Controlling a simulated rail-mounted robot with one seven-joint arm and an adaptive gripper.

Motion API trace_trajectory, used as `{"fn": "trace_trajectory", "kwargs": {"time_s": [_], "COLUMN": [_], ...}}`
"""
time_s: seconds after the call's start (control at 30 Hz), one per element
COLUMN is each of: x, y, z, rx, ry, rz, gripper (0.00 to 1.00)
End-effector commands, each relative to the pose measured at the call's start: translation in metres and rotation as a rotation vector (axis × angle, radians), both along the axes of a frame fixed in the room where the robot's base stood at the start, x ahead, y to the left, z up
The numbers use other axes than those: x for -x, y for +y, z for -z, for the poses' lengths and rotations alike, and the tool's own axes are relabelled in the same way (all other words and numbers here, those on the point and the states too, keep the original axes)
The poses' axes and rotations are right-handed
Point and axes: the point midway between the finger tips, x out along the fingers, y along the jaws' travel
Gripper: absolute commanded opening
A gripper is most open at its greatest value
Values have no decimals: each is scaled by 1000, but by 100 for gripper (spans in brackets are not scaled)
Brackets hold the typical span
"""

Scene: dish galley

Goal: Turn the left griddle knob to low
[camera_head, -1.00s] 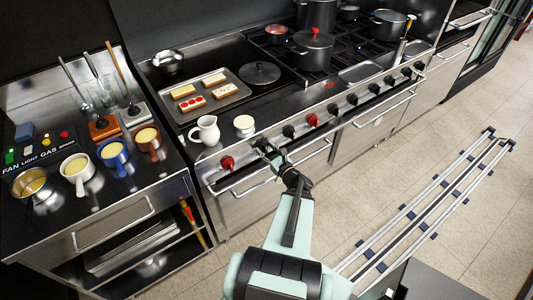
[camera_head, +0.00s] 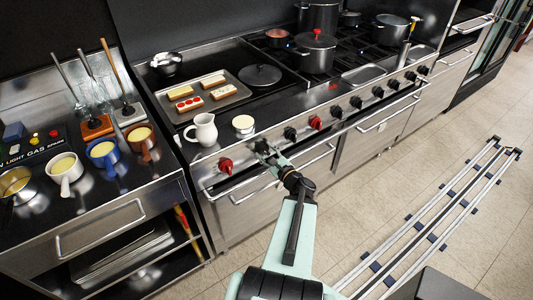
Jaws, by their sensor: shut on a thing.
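The griddle (camera_head: 215,70) is the dark flat plate on the left of the cooking range, with a row of knobs on the steel front panel below it. A red knob (camera_head: 225,166) is farthest left. To its right is a black knob (camera_head: 260,145), partly hidden by my gripper (camera_head: 266,154). My gripper is shut on this black knob; the fingers are small and dark here. The knob's pointer and the low mark cannot be read. Another black knob (camera_head: 290,133) is to the right, apart from my gripper.
A white pitcher (camera_head: 204,130) and a white cup (camera_head: 243,123) stand just behind the knobs. A tray (camera_head: 203,97) of food lies on the griddle. An oven handle (camera_head: 280,176) runs below the panel. Several sauce pots stand on the left counter. The floor at right is clear beside a rail.

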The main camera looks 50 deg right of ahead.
Motion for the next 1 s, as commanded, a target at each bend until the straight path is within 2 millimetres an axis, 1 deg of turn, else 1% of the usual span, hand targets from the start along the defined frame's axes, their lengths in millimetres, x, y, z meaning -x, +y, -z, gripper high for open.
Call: {"fn": "trace_trajectory", "kwargs": {"time_s": [0.43, 0.47, 0.5, 0.53, 0.87, 1.0], "x": [-1, -1, -1, -1, 0, 0], "y": [-1, -1, -1, -1, 0, -1], "z": [-2, -2, -2, -2, -1, -1], "rx": [14, 14, 14, 14, 10, -18], "ry": [-2, -2, -2, -2, 1, -9], "rz": [-1, -1, -1, -1, 1, 0], "gripper": [15, 54, 68, 77, 77, 77]}}
